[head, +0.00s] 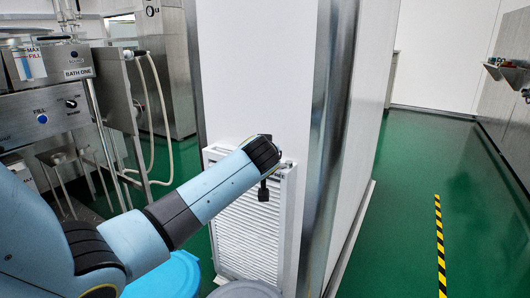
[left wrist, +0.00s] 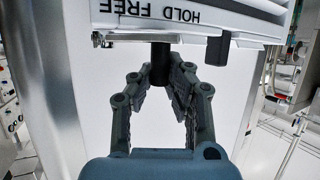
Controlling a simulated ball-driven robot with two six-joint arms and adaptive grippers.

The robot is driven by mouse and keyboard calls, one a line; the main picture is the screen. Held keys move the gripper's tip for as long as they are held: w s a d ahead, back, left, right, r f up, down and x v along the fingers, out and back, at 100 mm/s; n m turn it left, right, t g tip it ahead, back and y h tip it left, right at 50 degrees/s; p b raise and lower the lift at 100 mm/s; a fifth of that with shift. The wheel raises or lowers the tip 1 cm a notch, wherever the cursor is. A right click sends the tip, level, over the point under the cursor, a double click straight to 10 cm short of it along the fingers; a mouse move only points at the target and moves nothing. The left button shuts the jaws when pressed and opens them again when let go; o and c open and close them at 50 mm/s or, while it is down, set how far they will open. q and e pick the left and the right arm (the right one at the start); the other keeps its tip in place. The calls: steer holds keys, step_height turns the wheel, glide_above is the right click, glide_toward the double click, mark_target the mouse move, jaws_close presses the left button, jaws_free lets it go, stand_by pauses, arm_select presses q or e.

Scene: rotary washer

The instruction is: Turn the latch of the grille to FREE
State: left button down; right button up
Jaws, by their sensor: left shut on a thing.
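The white slatted grille (head: 254,226) stands low against the white cabinet in the head view. My left gripper (head: 284,163) is at its top edge, mostly hidden behind my wrist. In the left wrist view, an upside-down label strip (left wrist: 150,14) on the grille reads HOLD and FREE. My left gripper (left wrist: 162,76) is shut on this knob, a finger on each side. Which setting the latch is at, I cannot tell. My right gripper is in neither view.
A dark block (left wrist: 218,48) sits beside the knob. A steel bath unit (head: 55,95) with hoses stands at the left. A blue round lid (head: 170,275) is below my arm. Green floor (head: 400,220) is open at the right, with a yellow-black stripe (head: 440,245).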

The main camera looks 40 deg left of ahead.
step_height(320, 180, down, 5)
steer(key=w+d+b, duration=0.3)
steer(key=b, duration=0.4)
arm_select(q)
steer(key=shift+s+d+n+g+y+b, duration=0.2)
steer(key=shift+d+n+g+y+b, duration=0.6)
steer(key=shift+n+g, duration=1)
steer(key=shift+s+d+n+g+y+b, duration=0.35)
steer(key=shift+d+n+g+y, duration=0.7)
steer(key=shift+n+g, duration=0.75)
steer(key=shift+s+d+n+g+y+b, duration=0.1)
steer(key=shift+d+n+g+y+b, duration=0.55)
steer(key=shift+n+g+y, duration=0.85)
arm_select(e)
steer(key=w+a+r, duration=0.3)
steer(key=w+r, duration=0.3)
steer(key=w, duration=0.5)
arm_select(q)
steer(key=shift+n+g+h, duration=0.3)
steer(key=shift+h, duration=0.05)
steer(key=c, duration=1.4)
jaws_free()
steer(key=shift+d, duration=0.15)
steer(key=shift+o, duration=0.8)
steer(key=v, duration=1.1)
steer(key=shift+d+r, duration=0.15)
steer(key=shift+d, duration=0.25)
